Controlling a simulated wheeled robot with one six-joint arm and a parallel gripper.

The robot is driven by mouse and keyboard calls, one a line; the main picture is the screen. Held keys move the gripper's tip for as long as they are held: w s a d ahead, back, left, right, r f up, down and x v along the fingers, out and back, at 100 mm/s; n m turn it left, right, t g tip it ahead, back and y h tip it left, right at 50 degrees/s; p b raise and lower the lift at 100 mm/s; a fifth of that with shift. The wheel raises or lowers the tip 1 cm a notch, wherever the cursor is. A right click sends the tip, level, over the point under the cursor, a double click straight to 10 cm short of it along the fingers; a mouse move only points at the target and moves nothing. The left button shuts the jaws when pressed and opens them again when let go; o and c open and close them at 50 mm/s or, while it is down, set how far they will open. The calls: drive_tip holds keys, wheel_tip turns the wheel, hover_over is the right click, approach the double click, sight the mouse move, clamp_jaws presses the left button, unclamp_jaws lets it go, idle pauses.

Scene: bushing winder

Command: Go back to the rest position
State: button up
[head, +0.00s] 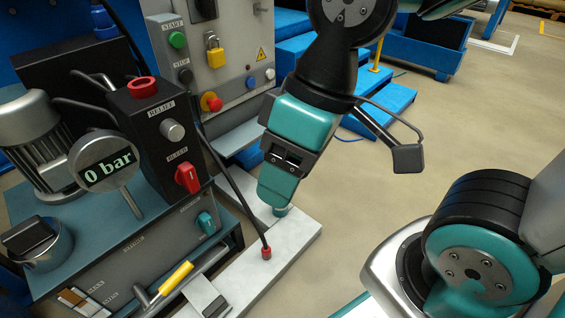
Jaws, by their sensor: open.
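My gripper (278,205) hangs at the end of my arm in the middle of the head view, with its teal fingers pointing down. It is open, and I see nothing held in it. Its tips appear over the back part of a pale bench plate (292,238). I cannot tell how far above the plate they are. A black hose with a red end (266,253) comes down to the plate, to the left of and nearer than the gripper.
A pump unit with a gauge (106,165) reading "0 bar" stands at left, with red knobs and a yellow-gripped lever (175,278). Behind it is a control cabinet (212,62) with a padlock. Blue steps (310,55) stand behind my arm. Open floor (475,140) lies at right.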

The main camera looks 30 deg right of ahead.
wheel_tip(320, 180, up, 49)
drive_tip(key=p, duration=4.9)
drive_tip(key=shift+r, duration=0.1)
